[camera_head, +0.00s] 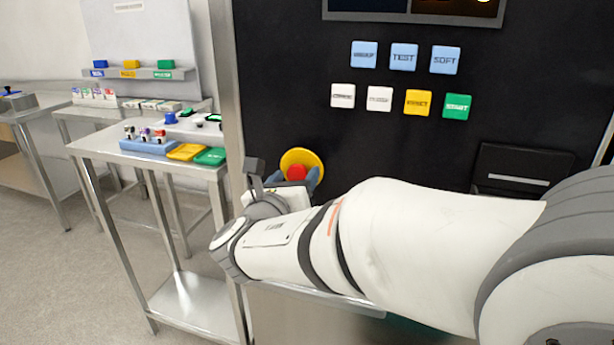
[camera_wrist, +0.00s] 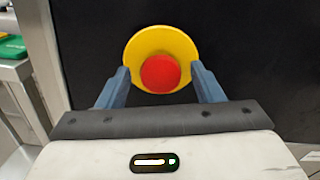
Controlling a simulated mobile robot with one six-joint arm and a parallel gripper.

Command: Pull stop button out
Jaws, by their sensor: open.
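The stop button is a round red knob (camera_wrist: 161,73) on a yellow disc (camera_wrist: 147,44), mounted on the black panel. In the head view the red knob (camera_head: 297,173) and yellow disc (camera_head: 301,157) show just beyond my gripper (camera_head: 298,184), which partly covers them. In the wrist view my gripper (camera_wrist: 160,84) is open, with one blue finger on each side of the red knob. Gaps show between the fingers and the knob. I cannot tell how far the fingertips are from the panel.
Blue, white, yellow and green square buttons (camera_head: 404,57) sit higher on the black panel (camera_head: 290,70). A metal frame post (camera_head: 229,60) edges the panel on the left. Left of it stands a metal table (camera_head: 95,147) with a blue holder (camera_head: 149,146) and yellow and green trays.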

